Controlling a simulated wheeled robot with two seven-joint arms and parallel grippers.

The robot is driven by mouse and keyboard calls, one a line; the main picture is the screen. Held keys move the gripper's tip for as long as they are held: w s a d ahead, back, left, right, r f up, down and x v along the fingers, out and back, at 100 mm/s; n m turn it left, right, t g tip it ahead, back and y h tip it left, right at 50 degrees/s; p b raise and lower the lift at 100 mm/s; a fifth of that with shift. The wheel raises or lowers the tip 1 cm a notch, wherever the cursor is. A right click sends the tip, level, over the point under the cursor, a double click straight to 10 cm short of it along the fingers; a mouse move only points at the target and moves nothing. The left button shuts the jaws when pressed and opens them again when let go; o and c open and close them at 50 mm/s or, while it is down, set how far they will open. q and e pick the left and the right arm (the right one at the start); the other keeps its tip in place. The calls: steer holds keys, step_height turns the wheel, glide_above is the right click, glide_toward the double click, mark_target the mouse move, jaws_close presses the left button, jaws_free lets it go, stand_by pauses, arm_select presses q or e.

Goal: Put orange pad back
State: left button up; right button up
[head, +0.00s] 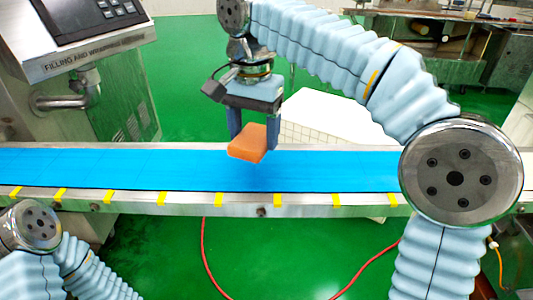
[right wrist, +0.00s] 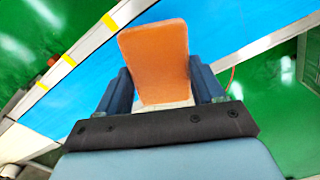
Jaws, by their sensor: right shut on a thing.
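The orange pad (head: 247,143) is a small orange block, held between the fingers of my right gripper (head: 254,130) above the blue conveyor belt (head: 330,172). In the right wrist view the orange pad (right wrist: 155,60) stands out between the two dark blue fingers of the right gripper (right wrist: 160,85), tilted slightly. The fingers press on its sides. The pad looks clear of the belt, with a faint shadow below it. My left gripper is out of view; only part of my left arm shows at the lower left.
The filling machine (head: 90,45) with its control panel stands at the upper left behind the belt. A white gridded box (head: 335,120) is behind the belt. Yellow marks line the belt's metal front rail (head: 262,205). A red cable lies on the green floor. The belt is otherwise bare.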

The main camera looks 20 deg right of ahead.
mark_target(264, 130)
steer(key=d+f, duration=0.1)
steer(key=w+d+f, duration=0.1)
steer(key=f, duration=0.1)
steer(key=shift+w+d+f+b, duration=0.1)
steer(key=shift+d+f+b, duration=0.15)
steer(key=shift+f, duration=0.7)
steer(key=shift+w+d+f+b, duration=0.1)
steer(key=shift+f+b, duration=0.15)
steer(key=shift+f, duration=0.7)
steer(key=shift+f, duration=0.15)
steer(key=o, duration=1)
step_height(264, 130, up, 11)
steer(key=shift+r+p, duration=0.1)
steer(key=shift+p, duration=0.7)
steer(key=shift+r, duration=0.6)
